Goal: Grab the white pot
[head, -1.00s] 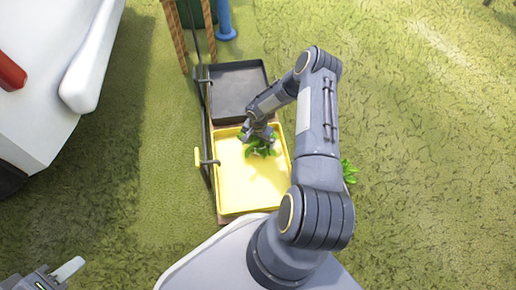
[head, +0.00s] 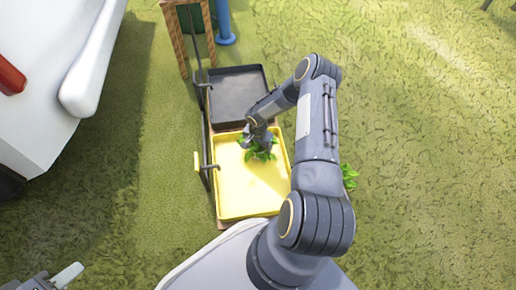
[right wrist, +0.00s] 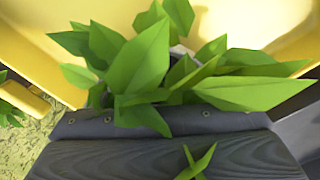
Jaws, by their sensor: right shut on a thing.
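A green leafy plant (head: 260,153) sits over the far part of the yellow tray (head: 232,205) in the head view. My right gripper (head: 258,143) is shut at the plant's base; its fingertips are largely hidden by leaves and my wrist. In the right wrist view, broad leaves (right wrist: 145,62) cover the middle, and only a small pale patch of what looks like the white pot (right wrist: 178,53) shows between them. I cannot tell whether the pot touches the tray floor. My left gripper (head: 62,278) shows only in part at the bottom left, far from the tray.
A black tray (head: 236,95) lies behind the yellow one. A dark rail with hooks runs along their left side. Another leafy plant (head: 348,176) shows right of my right arm. A white vehicle-like body (head: 50,100) stands at left. Grass at right is open.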

